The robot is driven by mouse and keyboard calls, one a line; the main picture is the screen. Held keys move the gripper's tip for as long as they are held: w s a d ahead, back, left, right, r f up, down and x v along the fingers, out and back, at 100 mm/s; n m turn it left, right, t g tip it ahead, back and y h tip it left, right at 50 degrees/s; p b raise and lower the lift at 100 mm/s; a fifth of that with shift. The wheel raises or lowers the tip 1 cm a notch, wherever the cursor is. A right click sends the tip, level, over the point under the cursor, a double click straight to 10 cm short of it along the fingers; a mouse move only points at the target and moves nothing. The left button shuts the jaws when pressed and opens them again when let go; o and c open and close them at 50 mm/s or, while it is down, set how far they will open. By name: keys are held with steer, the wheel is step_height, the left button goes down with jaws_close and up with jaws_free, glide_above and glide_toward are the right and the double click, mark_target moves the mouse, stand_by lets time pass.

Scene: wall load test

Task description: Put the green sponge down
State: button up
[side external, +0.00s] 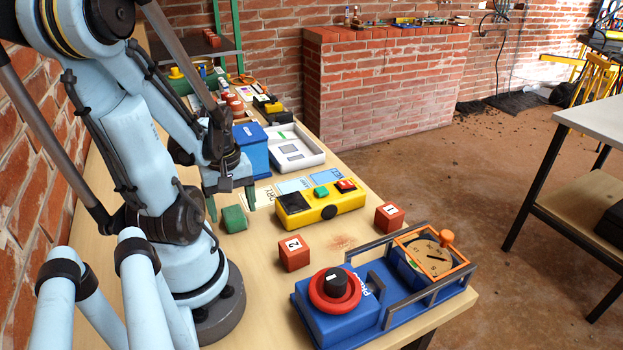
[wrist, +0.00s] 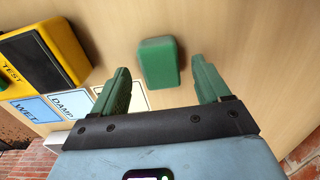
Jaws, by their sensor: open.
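The green sponge (side external: 234,219) lies on the wooden table, left of the yellow box. In the wrist view the sponge (wrist: 158,62) is beyond and between the two green fingertips, with clear gaps on both sides. My gripper (side external: 231,203) is open and empty, pointing down above the table close to the sponge. Its fingers also show in the wrist view (wrist: 160,80). Nothing is held between them. The exact height of the fingertips above the table is hard to tell.
A yellow test box (side external: 320,207) stands right of the sponge, with flat cards (side external: 293,186) behind it. Red numbered blocks (side external: 294,253) (side external: 389,217) and a blue device (side external: 335,317) are nearer the front. A blue box (side external: 253,150) and white tray (side external: 290,150) stand behind.

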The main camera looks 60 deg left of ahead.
mark_target(234, 213)
steer(key=shift+r, duration=4.85)
steer(key=w+d+r+m+t, duration=0.1)
steer(key=w+d+m+t, duration=0.6)
steer(key=w+d+m, duration=1)
steer(key=shift+w+d+r+m, duration=0.2)
steer(key=shift+w+r+m, duration=0.2)
steer(key=shift+w+m, duration=0.15)
steer(key=shift+o, duration=0.3)
steer(key=shift+o, duration=1.2)
